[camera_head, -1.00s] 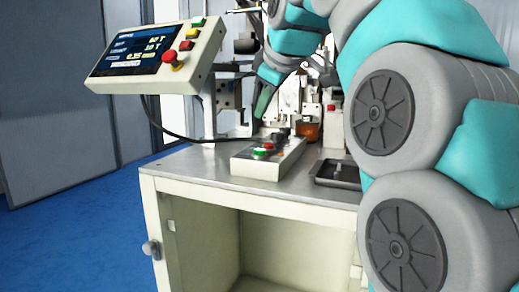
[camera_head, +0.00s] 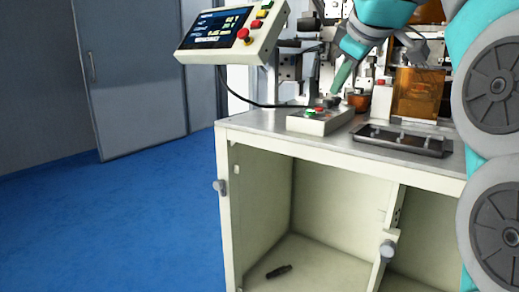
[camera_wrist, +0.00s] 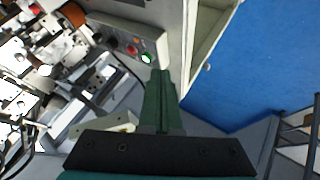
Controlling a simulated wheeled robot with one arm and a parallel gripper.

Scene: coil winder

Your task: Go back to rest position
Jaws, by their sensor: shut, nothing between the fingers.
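My gripper (camera_head: 343,76) shows in the head view above the button box (camera_head: 320,120) on the machine table, its green fingers pointing down and left. In the wrist view the gripper (camera_wrist: 160,75) has its green fingers together with nothing between them. The button box (camera_wrist: 128,42) with red and green buttons lies beyond the fingertips there. The fingers appear apart from the box. The arm's teal and grey links fill the right side of the head view.
The control panel (camera_head: 232,28) with a red stop button overhangs the table's left. A dark tray (camera_head: 404,141) lies on the tabletop (camera_head: 262,121). An amber guard (camera_head: 418,92) stands behind it. A small dark object (camera_head: 279,271) lies in the open cabinet. Blue floor (camera_head: 120,215) at left is clear.

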